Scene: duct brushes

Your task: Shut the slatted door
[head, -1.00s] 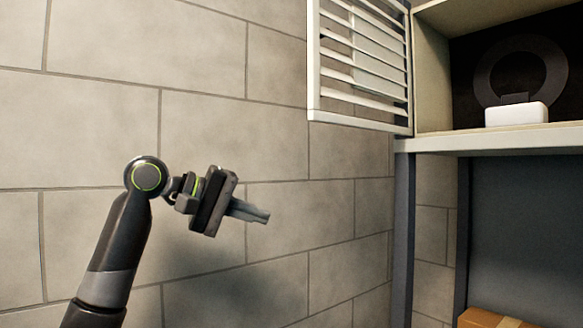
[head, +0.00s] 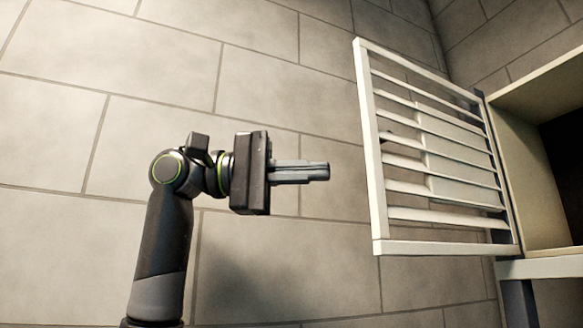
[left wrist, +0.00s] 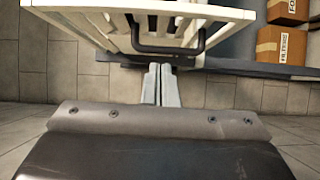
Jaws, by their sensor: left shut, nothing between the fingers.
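The white slatted door (head: 377,160) stands open in the head view, swung out to the left of the cabinet (head: 535,165). Its hinge side is at the cabinet's left edge. My left gripper (head: 326,171) is shut and empty, pointing right, to the left of the door's free edge and apart from it in that view. In the left wrist view the shut fingers (left wrist: 161,85) point up the picture toward the door (left wrist: 90,28), with its dark handle (left wrist: 165,49) just beyond the tips. I cannot tell whether they touch. My right gripper is not in view.
A tiled wall (head: 270,75) runs behind the arm and the door. In the left wrist view, cardboard boxes (left wrist: 281,46) sit on a shelf at the upper right. The space left of my left arm looks clear.

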